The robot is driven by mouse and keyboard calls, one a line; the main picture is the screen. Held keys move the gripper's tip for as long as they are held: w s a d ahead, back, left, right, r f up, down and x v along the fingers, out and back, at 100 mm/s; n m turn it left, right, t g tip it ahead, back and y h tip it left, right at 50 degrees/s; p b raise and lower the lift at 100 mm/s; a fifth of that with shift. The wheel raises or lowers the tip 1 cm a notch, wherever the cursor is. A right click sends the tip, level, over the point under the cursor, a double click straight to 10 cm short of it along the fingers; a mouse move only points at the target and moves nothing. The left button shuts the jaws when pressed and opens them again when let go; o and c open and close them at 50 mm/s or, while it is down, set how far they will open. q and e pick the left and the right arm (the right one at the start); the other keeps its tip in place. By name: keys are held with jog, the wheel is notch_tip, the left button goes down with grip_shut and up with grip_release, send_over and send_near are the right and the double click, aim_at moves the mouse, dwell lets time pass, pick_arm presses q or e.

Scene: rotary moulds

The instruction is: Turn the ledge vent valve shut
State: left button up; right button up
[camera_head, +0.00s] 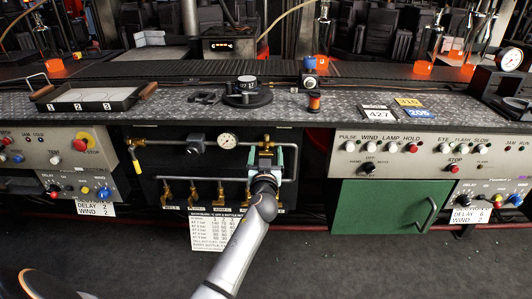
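My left gripper (266,150) is at the upper right of the dark pipe panel (160,165) under the ledge. Its two pale green fingers stand apart around a small brass-coloured fitting (266,139) on the pipe. My wrist hides most of what lies between and below them; contact cannot be told. On the ledge, a small valve-like fitting with a blue top (310,63) stands near the back edge, and a black round wheel-like piece (247,93) lies left of it. I cannot tell which part is the ledge vent valve. My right gripper is not in view.
A tray (88,103) sits on the ledge. Button panels (425,146) flank the pipes, with a green cabinet (385,206) at right.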

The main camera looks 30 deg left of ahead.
pick_arm(q)
grip_shut()
dwell(0.4)
